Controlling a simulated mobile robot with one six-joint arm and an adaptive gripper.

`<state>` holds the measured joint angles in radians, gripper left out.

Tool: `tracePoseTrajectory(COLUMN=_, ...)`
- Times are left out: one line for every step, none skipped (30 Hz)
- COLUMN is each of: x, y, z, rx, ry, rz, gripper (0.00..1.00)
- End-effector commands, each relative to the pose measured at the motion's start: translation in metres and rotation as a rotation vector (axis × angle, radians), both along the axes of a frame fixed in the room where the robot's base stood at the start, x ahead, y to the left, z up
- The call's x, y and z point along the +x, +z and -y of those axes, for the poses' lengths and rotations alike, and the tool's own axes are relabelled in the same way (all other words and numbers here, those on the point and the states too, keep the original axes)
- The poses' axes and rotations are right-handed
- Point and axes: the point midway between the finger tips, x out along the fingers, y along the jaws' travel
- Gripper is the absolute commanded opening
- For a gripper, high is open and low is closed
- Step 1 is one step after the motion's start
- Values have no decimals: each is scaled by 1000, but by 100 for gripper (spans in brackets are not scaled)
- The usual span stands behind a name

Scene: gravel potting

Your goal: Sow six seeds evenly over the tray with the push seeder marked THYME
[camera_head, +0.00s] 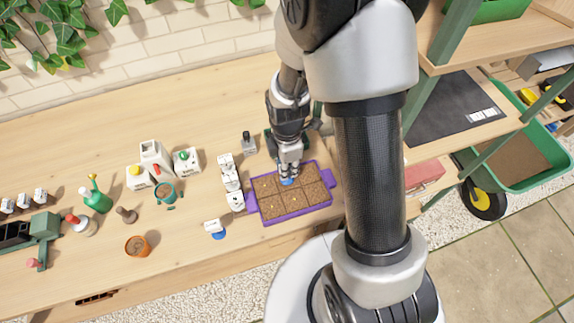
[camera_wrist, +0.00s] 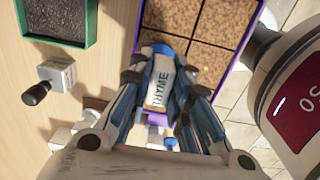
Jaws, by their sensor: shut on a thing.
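My gripper (camera_head: 289,167) is shut on a white push seeder marked THYME (camera_wrist: 160,90). The seeder's blue end (camera_head: 288,181) is over the soil of the purple tray (camera_head: 268,222), near the tray's middle. I cannot tell whether it touches the soil. The tray also shows in the wrist view (camera_wrist: 235,58), its brown soil parted into square cells by grooves. A small yellow seed (camera_wrist: 206,69) lies on the soil in the wrist view. Tiny pale specks show on some cells in the head view. My gripper and arm hide part of the tray's back.
Other white labelled things (camera_head: 228,172) stand close to the tray's left, and a blue-based one (camera_head: 214,229) is at the front left. A green-rimmed tray (camera_wrist: 91,30) is nearby.

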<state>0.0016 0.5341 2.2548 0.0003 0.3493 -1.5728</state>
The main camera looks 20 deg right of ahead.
Motion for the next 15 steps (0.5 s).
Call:
tracePoseTrajectory(x=0, y=-1, z=0, rx=0, ry=0, rz=-1, gripper=1)
tracePoseTrajectory(x=0, y=-1, z=0, rx=0, ry=0, rz=-1, gripper=1)
tracePoseTrajectory(x=0, y=-1, z=0, rx=0, ry=0, rz=-1, gripper=1)
tracePoseTrajectory(x=0, y=-1, z=0, rx=0, ry=0, rz=-1, gripper=1)
tracePoseTrajectory(x=0, y=-1, z=0, rx=0, ry=0, rz=-1, gripper=1)
tracePoseTrajectory(x=0, y=0, z=0, rx=0, ry=0, rz=-1, gripper=1)
tracePoseTrajectory(x=-1, y=1, z=0, rx=0, ry=0, rz=-1, gripper=1)
tracePoseTrajectory(x=-1, y=2, z=0, rx=0, ry=0, rz=-1, gripper=1)
tracePoseTrajectory(x=-1, y=4, z=0, rx=0, ry=0, rz=-1, gripper=1)
tracePoseTrajectory(x=-1, y=6, z=0, rx=0, ry=0, rz=-1, gripper=1)
tracePoseTrajectory(x=0, y=9, z=0, rx=0, ry=0, rz=-1, gripper=1)
tracePoseTrajectory(x=0, y=12, z=0, rx=0, ry=0, rz=-1, gripper=1)
tracePoseTrajectory(x=0, y=15, z=0, rx=0, ry=0, rz=-1, gripper=1)
tracePoseTrajectory(x=0, y=18, z=0, rx=0, ry=0, rz=-1, gripper=1)
tracePoseTrajectory(x=0, y=21, z=0, rx=0, ry=0, rz=0, gripper=1)
